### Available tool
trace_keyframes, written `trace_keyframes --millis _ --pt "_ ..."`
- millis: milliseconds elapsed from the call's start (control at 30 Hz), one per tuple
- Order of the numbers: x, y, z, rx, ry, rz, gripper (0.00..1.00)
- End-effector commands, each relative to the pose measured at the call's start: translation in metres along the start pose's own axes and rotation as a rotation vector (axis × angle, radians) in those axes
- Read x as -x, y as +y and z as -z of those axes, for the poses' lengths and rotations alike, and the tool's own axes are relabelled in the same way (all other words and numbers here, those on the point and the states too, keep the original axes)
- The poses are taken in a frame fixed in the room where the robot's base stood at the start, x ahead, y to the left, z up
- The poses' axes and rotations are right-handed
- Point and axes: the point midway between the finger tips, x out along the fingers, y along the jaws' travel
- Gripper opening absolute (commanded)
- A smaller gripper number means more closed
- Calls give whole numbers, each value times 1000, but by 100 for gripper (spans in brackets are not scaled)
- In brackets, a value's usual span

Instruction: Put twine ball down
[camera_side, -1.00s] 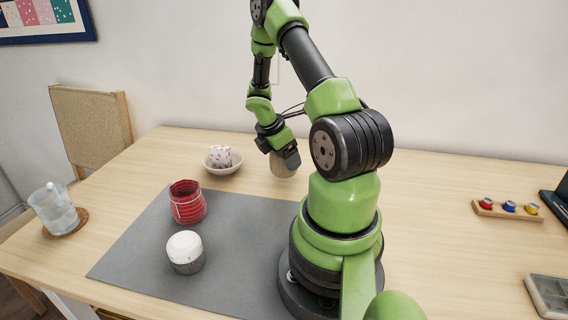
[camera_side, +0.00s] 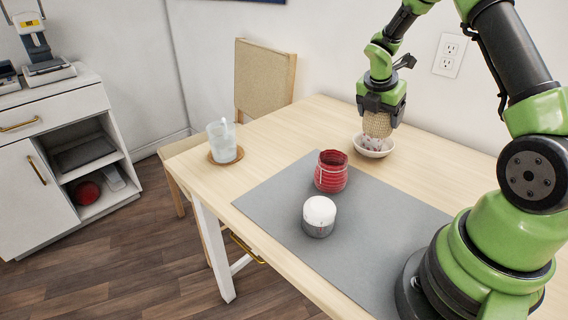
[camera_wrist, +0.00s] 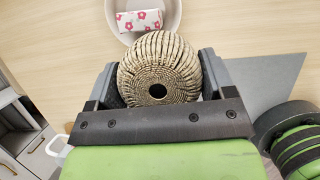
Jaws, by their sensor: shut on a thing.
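The twine ball (camera_side: 377,124) is a beige, ribbed ball held between the jaws of my gripper (camera_side: 381,103). In the wrist view the twine ball (camera_wrist: 158,68) fills the space between the two fingers of my gripper (camera_wrist: 160,80), with a dark hole facing the camera. In the side view the ball overlaps the white bowl (camera_side: 373,149); its exact height above the table is hard to tell. The bowl also shows in the wrist view (camera_wrist: 172,22), just beyond the ball, with a white and pink-flowered item (camera_wrist: 139,20) inside.
A red jar (camera_side: 331,172) and a white-topped grey jar (camera_side: 319,216) stand on the grey mat (camera_side: 275,195). A glass mug (camera_side: 222,142) sits on a round coaster (camera_side: 226,155) near the left table edge. Bare wood lies between coaster and bowl.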

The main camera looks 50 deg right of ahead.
Motion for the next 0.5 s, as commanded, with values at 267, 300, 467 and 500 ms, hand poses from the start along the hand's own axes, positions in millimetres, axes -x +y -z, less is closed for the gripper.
trace_keyframes --millis 267,300,467,500 --pt "34 118 79 653 2 -277 50" --pt "39 128 89 722 3 -305 50" --pt "56 157 122 935 4 -391 50" --pt "58 161 128 970 5 -405 50"
